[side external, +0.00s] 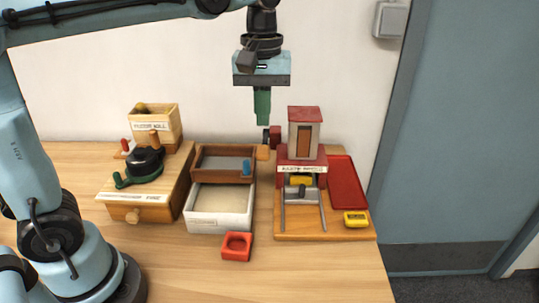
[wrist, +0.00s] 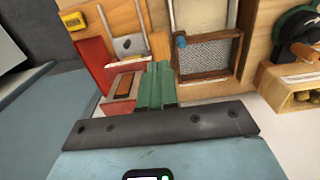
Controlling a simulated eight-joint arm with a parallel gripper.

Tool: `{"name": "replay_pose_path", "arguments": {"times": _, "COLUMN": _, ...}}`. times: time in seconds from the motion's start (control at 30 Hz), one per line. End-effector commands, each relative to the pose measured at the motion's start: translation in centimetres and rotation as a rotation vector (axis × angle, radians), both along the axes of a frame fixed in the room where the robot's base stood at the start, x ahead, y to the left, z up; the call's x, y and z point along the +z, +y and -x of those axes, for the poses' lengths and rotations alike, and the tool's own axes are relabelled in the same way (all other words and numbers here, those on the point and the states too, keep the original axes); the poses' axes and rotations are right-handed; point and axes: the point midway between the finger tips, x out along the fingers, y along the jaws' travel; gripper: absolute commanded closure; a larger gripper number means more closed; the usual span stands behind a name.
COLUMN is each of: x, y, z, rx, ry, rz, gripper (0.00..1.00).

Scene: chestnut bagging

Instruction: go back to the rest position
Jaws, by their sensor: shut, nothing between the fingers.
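My gripper (side external: 262,120) has green fingers that are pressed together with nothing between them. In the side view it points down, above the table's back part, left of the small red-roofed house (side external: 304,137). It is clear of the things on the table. In the wrist view the shut fingers (wrist: 157,72) show at the middle, beside the house roof (wrist: 116,106) and in front of the wooden sieve frame (wrist: 208,72).
The house stands on a wooden base (side external: 290,234) with a red tray (side external: 347,183) and a yellow block (side external: 356,219). The table front is clear.

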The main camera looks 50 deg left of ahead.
Motion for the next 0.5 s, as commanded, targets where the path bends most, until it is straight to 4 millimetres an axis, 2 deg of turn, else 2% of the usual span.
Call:
{"name": "replay_pose_path", "arguments": {"times": 0.17, "x": 0.97, "y": 0.01, "z": 0.02, "rx": 0.000, "ry": 0.000, "rz": 0.000, "gripper": 1.00}}
{"name": "replay_pose_path", "arguments": {"times": 0.5, "x": 0.88, "y": 0.07, "z": 0.17, "rx": -0.011, "ry": -0.009, "rz": 0.001, "gripper": 1.00}}
